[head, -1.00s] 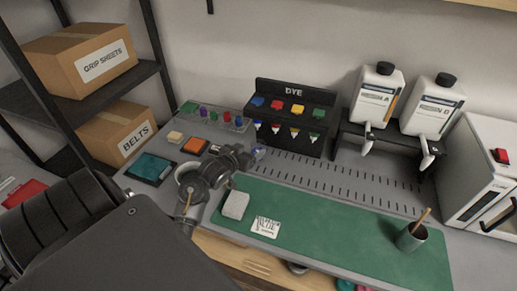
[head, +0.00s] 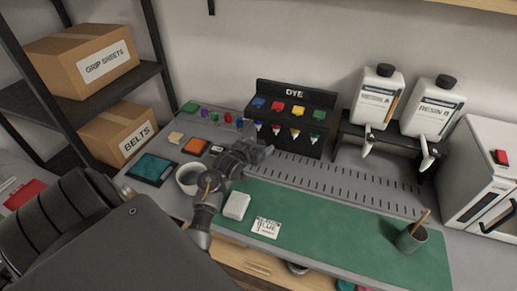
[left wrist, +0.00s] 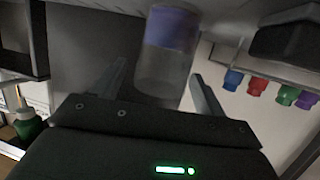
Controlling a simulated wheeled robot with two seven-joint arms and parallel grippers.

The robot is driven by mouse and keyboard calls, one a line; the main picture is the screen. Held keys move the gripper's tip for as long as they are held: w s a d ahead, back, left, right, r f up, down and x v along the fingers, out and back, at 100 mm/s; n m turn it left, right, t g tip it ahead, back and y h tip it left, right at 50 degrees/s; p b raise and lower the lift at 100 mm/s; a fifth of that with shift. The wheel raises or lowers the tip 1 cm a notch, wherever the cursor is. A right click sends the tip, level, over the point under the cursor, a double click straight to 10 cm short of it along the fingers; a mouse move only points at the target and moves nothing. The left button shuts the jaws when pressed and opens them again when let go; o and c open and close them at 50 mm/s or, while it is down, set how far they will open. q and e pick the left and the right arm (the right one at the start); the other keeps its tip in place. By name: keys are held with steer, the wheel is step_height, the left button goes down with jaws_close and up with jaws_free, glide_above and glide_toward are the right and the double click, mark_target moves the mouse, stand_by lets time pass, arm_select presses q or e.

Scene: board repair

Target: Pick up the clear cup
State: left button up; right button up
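The clear cup (left wrist: 165,65) shows in the left wrist view as a see-through cylinder with a blue-purple band. It lies between and slightly beyond the two fingers of my left gripper (left wrist: 160,92), which are spread apart with gaps on both sides. In the head view my left gripper (head: 259,147) is over the bench, in front of the dye rack. The cup is hidden behind the gripper there. My right gripper is not in either view.
The dye rack (head: 290,106) stands close behind my left gripper. Small coloured pots (head: 204,113) and a white bowl (head: 189,178) are to its left. A pale block (head: 236,205) lies on the green mat (head: 330,235); the mat's middle is clear.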

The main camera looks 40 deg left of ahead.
arm_select(q)
steer(key=c, duration=1)
steer(key=shift+r, duration=0.15)
steer(key=shift+s+r, duration=0.2)
steer(key=shift+r, duration=0.1)
step_height(320, 180, up, 6)
steer(key=shift+r, duration=0.1)
steer(key=s, duration=1.3)
steer(key=s+a, duration=0.1)
steer(key=s, duration=0.5)
steer(key=shift+s+a+b, duration=0.1)
steer(key=shift+s+b, duration=0.1)
steer(key=shift+b, duration=0.15)
stand_by(2.2)
